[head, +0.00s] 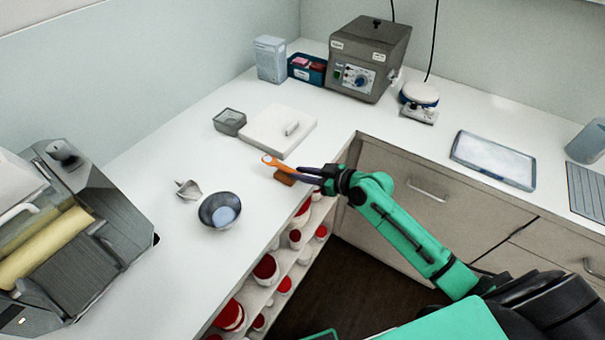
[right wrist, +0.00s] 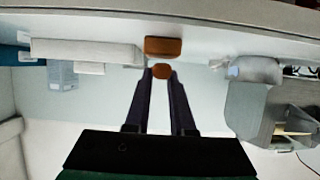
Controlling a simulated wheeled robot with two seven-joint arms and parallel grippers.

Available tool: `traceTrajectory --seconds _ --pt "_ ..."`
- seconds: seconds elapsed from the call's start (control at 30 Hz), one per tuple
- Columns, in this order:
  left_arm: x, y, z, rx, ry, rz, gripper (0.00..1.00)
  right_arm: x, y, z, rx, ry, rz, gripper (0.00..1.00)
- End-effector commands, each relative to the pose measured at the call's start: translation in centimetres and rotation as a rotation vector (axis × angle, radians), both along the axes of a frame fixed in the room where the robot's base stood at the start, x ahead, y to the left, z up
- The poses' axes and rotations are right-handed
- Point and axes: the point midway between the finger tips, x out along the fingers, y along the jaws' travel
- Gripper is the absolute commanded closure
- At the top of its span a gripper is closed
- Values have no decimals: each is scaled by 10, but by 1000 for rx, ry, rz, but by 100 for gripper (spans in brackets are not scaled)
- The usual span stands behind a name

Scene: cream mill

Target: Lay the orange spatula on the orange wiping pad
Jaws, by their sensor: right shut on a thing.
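The orange spatula (head: 272,161) is held in my right gripper (head: 303,174), its orange end reaching out to the left over the counter. In the right wrist view the orange end of the spatula (right wrist: 161,71) shows between the two fingertips of my right gripper (right wrist: 161,78). The orange wiping pad (head: 284,179) is a small brownish-orange block on the counter near its front edge, just below the spatula in the head view. In the right wrist view a small gap shows between the pad (right wrist: 163,46) and the spatula. My left gripper is not in view.
A white board (head: 268,137) with a small white piece lies behind the pad. A grey bowl (head: 208,217), a small metal scoop (head: 187,189) and a grey tray (head: 229,121) stand to the left. Open shelves with red-lidded jars (head: 266,267) lie below the counter edge.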

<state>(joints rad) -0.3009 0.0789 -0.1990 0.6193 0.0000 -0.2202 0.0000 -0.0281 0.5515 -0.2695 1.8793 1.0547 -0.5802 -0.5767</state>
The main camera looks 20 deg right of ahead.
Motion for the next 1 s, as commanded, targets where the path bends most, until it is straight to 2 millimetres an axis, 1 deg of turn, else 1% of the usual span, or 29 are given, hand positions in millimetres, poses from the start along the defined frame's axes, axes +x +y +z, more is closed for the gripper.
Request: traceTrajectory --seconds 0.03,0.07,0.27,0.37,0.4,0.43,0.47,0.83,0.93,1.0 --pt "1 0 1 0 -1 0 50 0 0 -6 1 1 -1 100" --pt "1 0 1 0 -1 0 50 0 0 -8 0 0 -1 100" --pt "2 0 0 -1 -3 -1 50 0 0 -9 0 -1 0 100" --pt "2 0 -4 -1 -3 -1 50 0 0 -13 -1 -2 1 100" --pt "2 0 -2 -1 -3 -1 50 0 0 -11 -1 -2 1 63" --pt "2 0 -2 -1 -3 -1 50 0 0 -10 0 -1 0 51" --pt "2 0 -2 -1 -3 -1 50 0 0 -10 0 -1 0 48" --pt "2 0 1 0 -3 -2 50 -1 -1 -8 -1 -1 -1 48" --pt "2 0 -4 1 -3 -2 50 -10 -10 -6 -3 0 -1 48" --pt "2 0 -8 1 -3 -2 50 -21 -17 -2 -6 0 1 48"
